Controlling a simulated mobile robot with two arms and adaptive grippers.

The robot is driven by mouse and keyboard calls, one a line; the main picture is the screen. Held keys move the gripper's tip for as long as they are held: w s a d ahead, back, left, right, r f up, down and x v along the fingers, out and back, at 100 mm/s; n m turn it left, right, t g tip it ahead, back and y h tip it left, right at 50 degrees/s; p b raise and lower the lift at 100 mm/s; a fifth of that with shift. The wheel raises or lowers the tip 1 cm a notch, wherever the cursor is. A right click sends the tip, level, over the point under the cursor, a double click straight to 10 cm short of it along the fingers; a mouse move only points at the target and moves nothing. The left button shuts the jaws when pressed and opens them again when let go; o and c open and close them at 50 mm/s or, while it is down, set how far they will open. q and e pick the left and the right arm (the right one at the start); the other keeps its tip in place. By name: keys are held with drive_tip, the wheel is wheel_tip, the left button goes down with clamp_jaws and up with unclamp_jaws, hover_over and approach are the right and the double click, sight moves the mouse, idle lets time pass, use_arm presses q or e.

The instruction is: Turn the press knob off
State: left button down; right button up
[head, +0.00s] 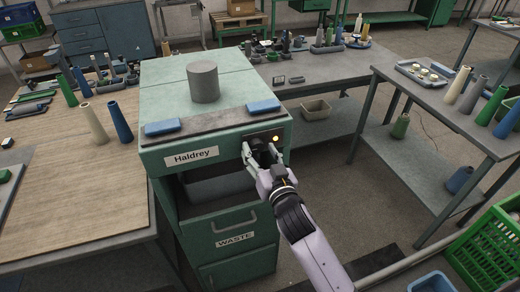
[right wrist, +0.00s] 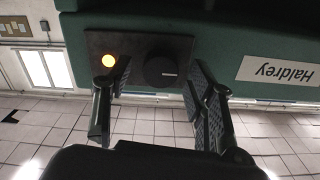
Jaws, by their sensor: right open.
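The round black press knob (right wrist: 161,69) sits on a dark plate on the green Haldrey press front. A short light mark on its face points to the right in the right wrist view. Beside it an amber lamp (right wrist: 108,60) glows, also lit in the head view (head: 275,138). My right gripper (head: 262,152) is open in front of the plate. In the right wrist view its fingers (right wrist: 160,72) stand on either side of the knob, with a visible gap on each side. In the head view the gripper mostly hides the knob. My left gripper is out of view.
The press top carries a grey cylinder (head: 203,82) and two blue blocks (head: 162,127) (head: 263,106). Below are an open shelf and a WASTE drawer (head: 235,237). A wooden-topped table (head: 70,190) stands left, a cone table (head: 440,105) right, and a green crate (head: 490,250) lower right.

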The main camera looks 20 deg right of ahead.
drive_tip(key=shift+w, duration=0.1)
drive_tip(key=c, duration=1.1)
drive_tip(key=shift+c, duration=0.2)
drive_tip(key=shift+r+n, duration=0.1)
drive_tip(key=shift+n, duration=0.3)
drive_tip(key=n+p, duration=0.1)
drive_tip(key=n, duration=0.2)
drive_tip(key=n+p, duration=0.1)
drive_tip(key=n, duration=0.3)
drive_tip(key=shift+p, duration=0.3)
drive_tip(key=n+p, duration=0.1)
drive_tip(key=n, duration=0.9)
drive_tip(key=shift+a+p, duration=0.1)
drive_tip(key=shift+p, duration=0.2)
